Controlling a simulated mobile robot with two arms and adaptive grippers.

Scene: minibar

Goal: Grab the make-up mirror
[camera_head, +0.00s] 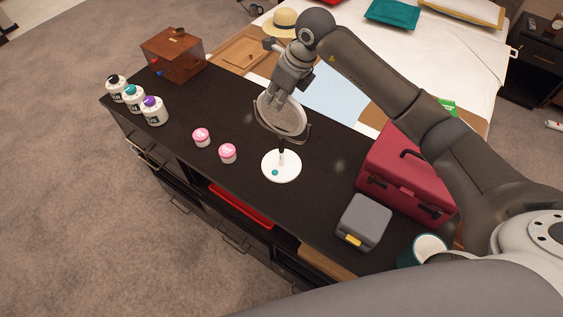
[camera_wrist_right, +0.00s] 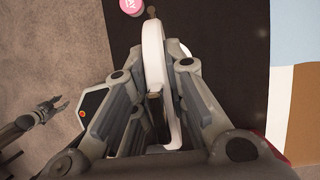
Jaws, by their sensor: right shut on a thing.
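The make-up mirror (camera_head: 281,113) stands upright on the black cabinet top, its round head in a dark forked holder above a round white base (camera_head: 281,166). My right gripper (camera_head: 275,98) comes down from above onto the mirror's upper rim. In the right wrist view the mirror's white rim (camera_wrist_right: 153,60) runs between the two fingers of my right gripper (camera_wrist_right: 158,100), which is shut on it. A gripper with a dark arm, likely my left, shows small and apart at the left of the wrist view (camera_wrist_right: 50,110). My left gripper is not in the head view.
Two pink-lidded jars (camera_head: 228,153) stand left of the mirror base. Several bottles (camera_head: 153,110) and a brown wooden box (camera_head: 173,55) are farther left. A red case (camera_head: 405,180), a grey box (camera_head: 363,222) and a cup (camera_head: 430,247) stand to the right. A bed (camera_head: 450,60) lies behind.

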